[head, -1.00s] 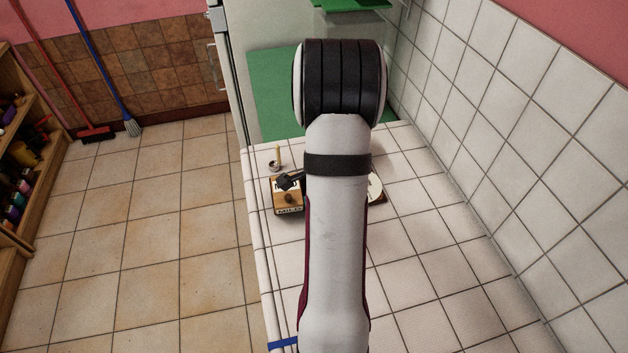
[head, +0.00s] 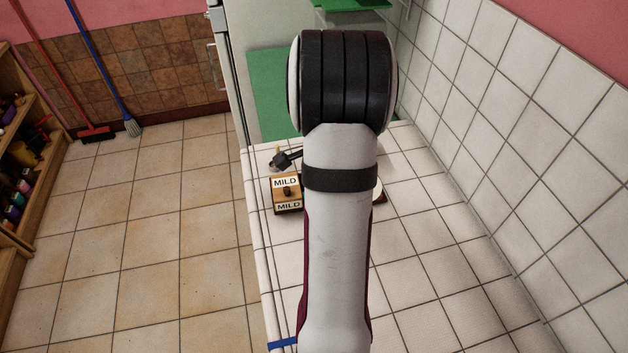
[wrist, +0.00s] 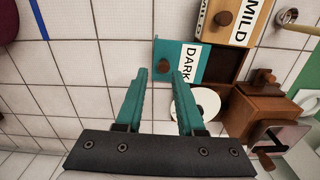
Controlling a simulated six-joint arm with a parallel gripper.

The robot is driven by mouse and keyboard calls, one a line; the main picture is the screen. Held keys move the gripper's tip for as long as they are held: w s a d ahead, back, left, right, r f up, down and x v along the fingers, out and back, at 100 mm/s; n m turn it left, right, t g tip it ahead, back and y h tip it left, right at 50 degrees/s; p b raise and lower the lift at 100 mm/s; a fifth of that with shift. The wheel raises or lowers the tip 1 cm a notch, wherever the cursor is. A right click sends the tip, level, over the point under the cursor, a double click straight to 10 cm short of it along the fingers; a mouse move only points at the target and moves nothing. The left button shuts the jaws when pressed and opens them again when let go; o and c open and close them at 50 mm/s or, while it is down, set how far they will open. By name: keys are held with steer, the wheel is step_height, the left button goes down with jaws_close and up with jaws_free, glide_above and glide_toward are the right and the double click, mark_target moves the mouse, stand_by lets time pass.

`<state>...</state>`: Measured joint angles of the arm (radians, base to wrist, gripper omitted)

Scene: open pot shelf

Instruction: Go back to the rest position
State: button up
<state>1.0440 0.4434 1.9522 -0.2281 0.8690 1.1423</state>
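My gripper (wrist: 160,76) shows two teal fingers in the wrist view, parted with nothing between them. The wooden box labelled MILD (head: 287,191) has a brown knob and stands on the white tiled counter (head: 420,285). It also shows at the top of the wrist view (wrist: 236,22). A teal box labelled DARK (wrist: 200,62) lies beyond the fingertips in the wrist view. My arm hides much of the counter's middle in the head view.
In the wrist view, a white disc (wrist: 197,105) and a brown wooden box (wrist: 262,108) are beside the DARK box. A small round cup (wrist: 292,14) is at top right. A tiled wall (head: 510,150) bounds the counter's right side. The near right counter is clear.

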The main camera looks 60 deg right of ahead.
steer(key=w+a+r+n, duration=0.2)
steer(key=a+r+n, duration=0.35)
steer(key=a, duration=0.45)
steer(key=w+a+r+n, duration=0.2)
steer(key=a+r+n, duration=0.3)
steer(key=a, duration=0.6)
steer(key=s+a+n+y, duration=0.1)
steer(key=s+a+n, duration=0.8)
steer(key=a, duration=0.5)
steer(key=shift+s+a+r+n+y, duration=0.15)
steer(key=shift+s+r+n+y, duration=0.2)
steer(key=shift+n, duration=0.9)
